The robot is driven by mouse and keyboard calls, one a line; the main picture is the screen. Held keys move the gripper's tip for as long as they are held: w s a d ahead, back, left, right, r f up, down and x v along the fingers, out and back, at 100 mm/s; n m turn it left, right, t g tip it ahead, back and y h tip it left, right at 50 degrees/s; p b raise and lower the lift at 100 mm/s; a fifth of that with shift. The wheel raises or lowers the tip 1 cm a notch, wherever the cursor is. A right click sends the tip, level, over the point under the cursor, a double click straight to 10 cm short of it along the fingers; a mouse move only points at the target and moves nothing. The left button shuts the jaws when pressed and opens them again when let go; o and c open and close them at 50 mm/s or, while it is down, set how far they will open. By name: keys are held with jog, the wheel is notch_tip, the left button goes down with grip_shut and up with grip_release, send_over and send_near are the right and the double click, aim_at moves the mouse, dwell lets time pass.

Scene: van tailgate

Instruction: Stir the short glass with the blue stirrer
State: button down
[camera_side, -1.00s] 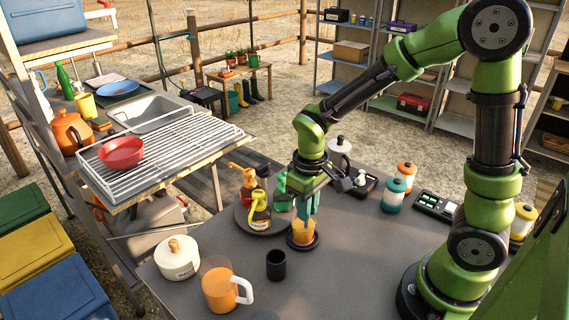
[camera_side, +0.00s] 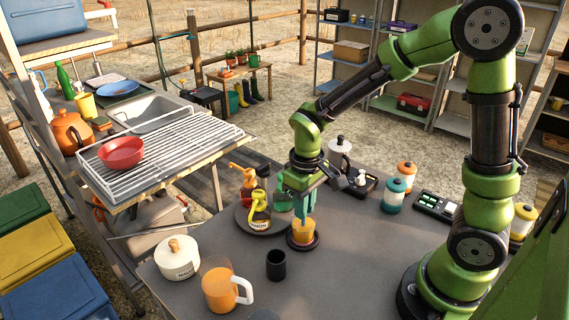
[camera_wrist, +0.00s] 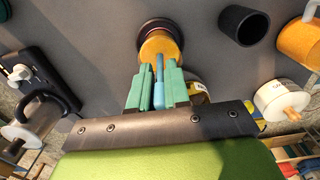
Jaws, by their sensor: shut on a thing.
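The short glass (camera_side: 303,232) holds an orange drink and stands on a dark round coaster (camera_side: 303,244) on the grey table. It also shows in the wrist view (camera_wrist: 160,44), just beyond my fingertips. My gripper (camera_side: 305,203) is above the glass, pointing down. In the wrist view my gripper (camera_wrist: 160,72) has its teal fingers shut on the blue stirrer (camera_wrist: 159,80). The stirrer's lower end reaches to the glass and appears to be inside it. How deep it goes is hidden.
A dark turntable with syrup bottles (camera_side: 259,211) stands close left of the glass. A glass press (camera_side: 340,152) and black tray are behind. The table right of the glass is clear.

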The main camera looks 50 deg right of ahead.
jog(key=shift+r, duration=0.15)
jog(key=shift+r, duration=3.05)
jog(key=shift+r, duration=0.1)
jog(key=shift+r, duration=2.4)
